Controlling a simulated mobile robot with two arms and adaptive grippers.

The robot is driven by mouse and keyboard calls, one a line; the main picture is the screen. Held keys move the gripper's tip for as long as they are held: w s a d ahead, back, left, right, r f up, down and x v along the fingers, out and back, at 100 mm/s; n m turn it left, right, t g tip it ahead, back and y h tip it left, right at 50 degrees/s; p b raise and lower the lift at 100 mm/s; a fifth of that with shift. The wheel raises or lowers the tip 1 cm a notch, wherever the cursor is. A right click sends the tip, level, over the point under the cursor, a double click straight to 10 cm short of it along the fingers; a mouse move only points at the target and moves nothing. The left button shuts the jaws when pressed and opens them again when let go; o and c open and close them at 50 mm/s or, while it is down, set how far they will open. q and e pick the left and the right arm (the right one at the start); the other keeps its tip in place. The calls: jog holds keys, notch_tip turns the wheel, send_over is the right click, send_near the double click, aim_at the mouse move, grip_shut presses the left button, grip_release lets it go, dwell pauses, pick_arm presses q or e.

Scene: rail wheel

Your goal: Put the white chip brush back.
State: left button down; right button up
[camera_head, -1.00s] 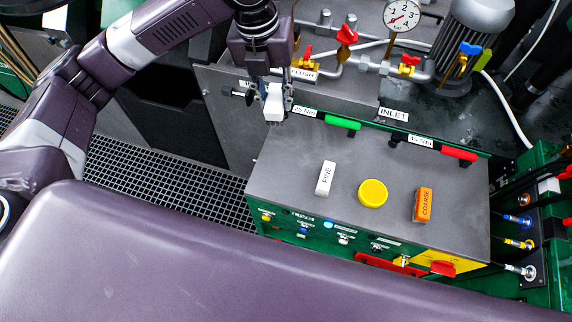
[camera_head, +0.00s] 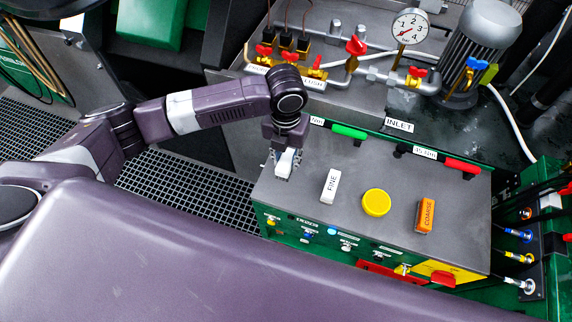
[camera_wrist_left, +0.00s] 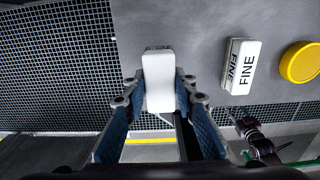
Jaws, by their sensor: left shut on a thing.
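My left gripper (camera_head: 285,170) is above the left edge of the grey bench top. My right gripper is not in view.
A white FINE block (camera_head: 330,186), a yellow round piece (camera_head: 376,202) and an orange COARSE block (camera_head: 425,216) sit on the bench top. Green (camera_head: 349,132) and red (camera_head: 463,165) handles line its back edge. Pipes and valves stand behind. Floor grating (camera_head: 190,190) lies left.

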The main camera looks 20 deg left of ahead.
aim_at(286, 167)
pick_arm(q)
notch_tip(286, 167, down, 4)
jog(key=shift+f, duration=0.1)
jog(key=c, duration=1.9)
grip_release()
jog(key=shift+s, duration=0.1)
jog(key=o, duration=0.4)
notch_tip(286, 167, up, 11)
jog(key=shift+f+b, duration=0.1)
jog(key=shift+b, duration=0.8)
jog(key=shift+r, duration=0.65)
jog(key=shift+d+f, duration=0.1)
